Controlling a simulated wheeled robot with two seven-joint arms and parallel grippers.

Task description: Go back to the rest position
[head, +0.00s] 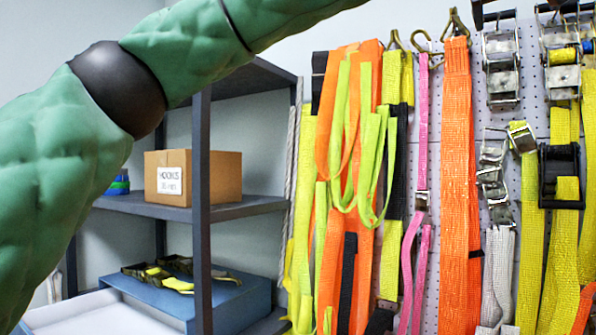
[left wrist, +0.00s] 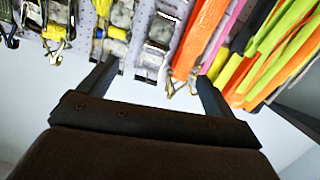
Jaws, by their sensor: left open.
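My left arm, in a green padded sleeve with a dark joint, crosses the upper left of the head view and leaves at the top edge. My left gripper (left wrist: 158,72) shows in the left wrist view, with its two dark fingers spread wide and nothing held between them. Beyond the fingers, the wall's straps and buckles appear upside down. An orange strap (left wrist: 200,42) with metal hooks lies behind the gap, and I cannot tell how far away it is. My right gripper is in neither view.
A pegboard wall (head: 432,150) carries orange, yellow, pink and grey straps (head: 459,190) with hooks and metal buckles (head: 501,67). A dark shelf (head: 232,208) at left holds a cardboard box (head: 222,178) labelled HOOKS.

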